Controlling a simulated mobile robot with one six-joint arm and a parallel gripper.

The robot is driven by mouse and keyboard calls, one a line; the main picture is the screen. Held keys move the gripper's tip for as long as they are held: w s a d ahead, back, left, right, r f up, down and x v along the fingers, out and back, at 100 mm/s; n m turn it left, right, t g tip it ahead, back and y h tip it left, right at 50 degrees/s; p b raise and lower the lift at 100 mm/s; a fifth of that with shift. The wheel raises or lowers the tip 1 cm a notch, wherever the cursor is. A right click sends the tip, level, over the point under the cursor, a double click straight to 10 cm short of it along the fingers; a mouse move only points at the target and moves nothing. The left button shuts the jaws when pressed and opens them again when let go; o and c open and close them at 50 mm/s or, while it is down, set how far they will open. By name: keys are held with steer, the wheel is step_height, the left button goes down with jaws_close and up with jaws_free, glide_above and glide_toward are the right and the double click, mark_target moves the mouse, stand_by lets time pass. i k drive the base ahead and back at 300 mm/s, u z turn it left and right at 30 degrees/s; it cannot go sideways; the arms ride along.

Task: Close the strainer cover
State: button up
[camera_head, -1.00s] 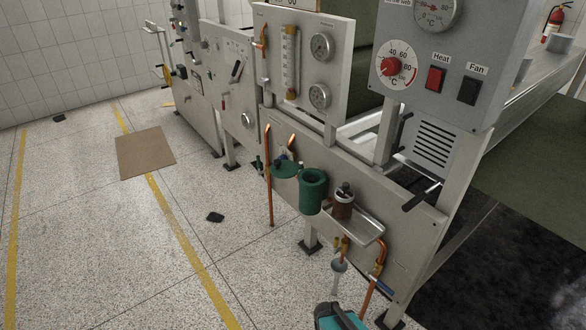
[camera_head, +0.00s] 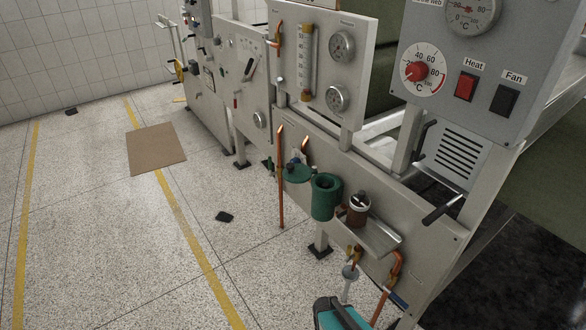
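The strainer is a dark green cylinder (camera_head: 325,198) with an open round top, mounted on the front of the low grey panel. Its cover seems to be the flat green disc (camera_head: 297,174) to the left of the cylinder. The disc lies beside the opening, not over it, and a small blue and dark fitting stands at its back. A teal and black part at the bottom edge is mine. My gripper's fingers do not show, and nothing is seen touching the strainer or disc.
A brown pot (camera_head: 358,212) stands right of the strainer on a metal tray (camera_head: 375,240). Copper pipes (camera_head: 281,190) rise left of the disc. A dark lever (camera_head: 441,210) juts out at right. Open speckled floor (camera_head: 180,240) lies left, with a brown mat (camera_head: 155,149).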

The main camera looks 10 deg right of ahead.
mark_target(294, 173)
steer(key=i, duration=0.7)
steer(key=z, duration=0.05)
steer(key=k, duration=1.3)
steer(key=u, duration=0.35)
steer(key=i, duration=0.55)
steer(key=u, duration=0.8)
steer(key=i, duration=0.6)
steer(key=u, duration=0.15)
